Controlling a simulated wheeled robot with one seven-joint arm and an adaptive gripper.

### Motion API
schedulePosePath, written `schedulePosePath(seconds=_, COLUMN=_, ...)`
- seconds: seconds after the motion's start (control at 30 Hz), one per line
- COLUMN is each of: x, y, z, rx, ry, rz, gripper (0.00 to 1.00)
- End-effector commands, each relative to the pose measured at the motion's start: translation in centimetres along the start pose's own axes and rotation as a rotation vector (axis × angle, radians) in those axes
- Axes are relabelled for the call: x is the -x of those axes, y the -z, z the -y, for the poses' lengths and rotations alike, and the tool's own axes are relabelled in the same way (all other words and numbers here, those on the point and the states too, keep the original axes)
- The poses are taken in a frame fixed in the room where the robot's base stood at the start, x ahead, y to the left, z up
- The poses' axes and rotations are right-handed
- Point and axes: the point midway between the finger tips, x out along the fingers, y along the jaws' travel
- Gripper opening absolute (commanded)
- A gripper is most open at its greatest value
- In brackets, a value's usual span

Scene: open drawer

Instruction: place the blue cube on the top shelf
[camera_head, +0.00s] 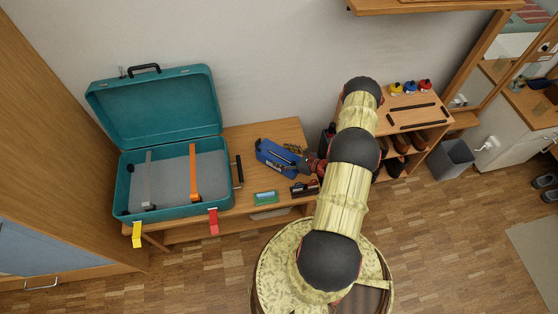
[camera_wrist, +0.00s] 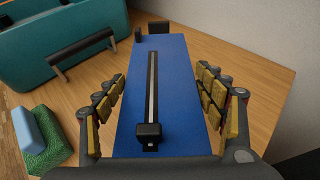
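A blue box-like object (camera_head: 273,155) with a dark strip lies on the wooden table; I see no plain blue cube. In the wrist view its blue face (camera_wrist: 180,60) with a black bar fills the space between and beyond my fingers. My gripper (camera_head: 303,163) is over its right part. A wooden wall shelf (camera_head: 430,6) is at the top edge.
An open teal suitcase (camera_head: 165,207) stands on the table (camera_head: 285,132) at left. A green and light-blue block (camera_head: 265,197) and a dark item (camera_head: 304,188) lie near the table's front. A shoe rack (camera_head: 412,98) with small colourful items and a grey bin (camera_head: 452,160) stand to the right.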

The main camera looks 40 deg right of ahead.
Motion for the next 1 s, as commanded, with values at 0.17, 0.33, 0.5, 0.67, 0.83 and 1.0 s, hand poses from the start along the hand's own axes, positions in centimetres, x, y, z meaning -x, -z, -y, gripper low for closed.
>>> schedulePosePath(seconds=0.17, x=0.00, y=0.01, z=-0.01, rx=0.000, ry=0.000, rz=0.000, gripper=0.58)
schedulePosePath(seconds=0.33, x=0.00, y=0.01, z=-0.01, rx=0.000, ry=0.000, rz=0.000, gripper=0.48)
schedulePosePath(seconds=0.5, x=0.00, y=0.01, z=-0.01, rx=0.000, ry=0.000, rz=0.000, gripper=0.39)
schedulePosePath(seconds=0.67, x=0.00, y=0.01, z=-0.02, rx=0.000, ry=0.000, rz=0.000, gripper=0.30)
schedulePosePath(seconds=0.83, x=0.00, y=0.02, z=-0.02, rx=0.000, ry=0.000, rz=0.000, gripper=0.20)
schedulePosePath(seconds=1.0, x=0.00, y=-0.03, z=0.01, rx=0.001, ry=0.000, rz=0.001, gripper=0.10)
